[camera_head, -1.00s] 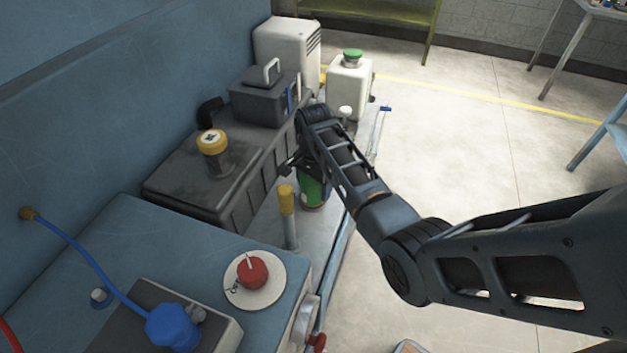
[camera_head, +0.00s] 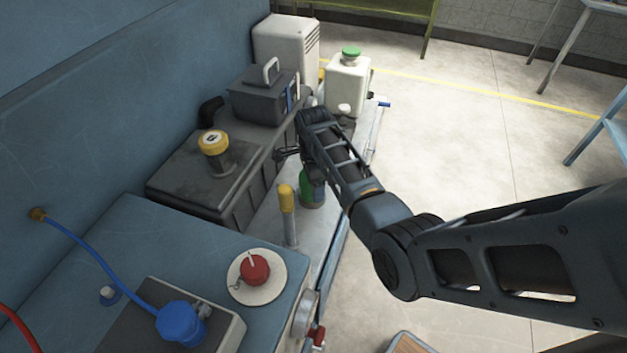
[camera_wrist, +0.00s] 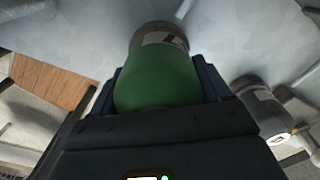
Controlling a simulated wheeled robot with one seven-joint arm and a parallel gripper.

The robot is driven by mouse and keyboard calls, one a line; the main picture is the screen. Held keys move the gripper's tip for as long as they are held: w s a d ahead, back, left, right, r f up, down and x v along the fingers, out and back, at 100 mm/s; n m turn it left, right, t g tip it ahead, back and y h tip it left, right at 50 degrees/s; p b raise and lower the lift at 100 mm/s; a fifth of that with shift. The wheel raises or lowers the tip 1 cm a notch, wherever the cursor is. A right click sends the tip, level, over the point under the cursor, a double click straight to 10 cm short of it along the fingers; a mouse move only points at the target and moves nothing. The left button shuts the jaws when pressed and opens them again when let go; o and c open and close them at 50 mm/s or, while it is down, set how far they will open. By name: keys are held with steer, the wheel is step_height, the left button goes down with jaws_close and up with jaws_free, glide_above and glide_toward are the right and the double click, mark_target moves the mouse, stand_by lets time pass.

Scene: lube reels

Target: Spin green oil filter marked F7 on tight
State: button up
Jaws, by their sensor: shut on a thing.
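The green oil filter (camera_head: 313,190) stands low beside the dark grey engine block in the head view, partly hidden by my arm. In the wrist view the green filter (camera_wrist: 158,76) fills the space between the jaws, with a grey band carrying a dark marking at its far end. The marking is too cut off to read as F7. My gripper (camera_wrist: 160,90) is shut on the filter. In the head view my gripper is mostly hidden behind my own forearm. Whether the filter's thread is seated cannot be seen.
A yellow-topped post (camera_head: 287,212) stands close to the left of the filter. The dark engine block (camera_head: 195,180) with a yellow cap (camera_head: 213,143) borders it. A white jug (camera_head: 347,85) with a green lid stands behind. A grey cylinder (camera_wrist: 264,108) shows right in the wrist view. Open floor lies right.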

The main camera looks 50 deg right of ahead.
steer(key=shift+s+m+p, duration=0.1)
steer(key=shift+m+p, duration=0.3)
steer(key=shift+m, duration=0.5)
steer(key=m, duration=0.3)
steer(key=shift+f, duration=0.1)
steer(key=shift+a+m, duration=0.1)
steer(key=shift+m, duration=0.3)
steer(key=shift+m, duration=1.1)
steer(key=shift+s+a+m, duration=0.1)
steer(key=shift+m, duration=1.1)
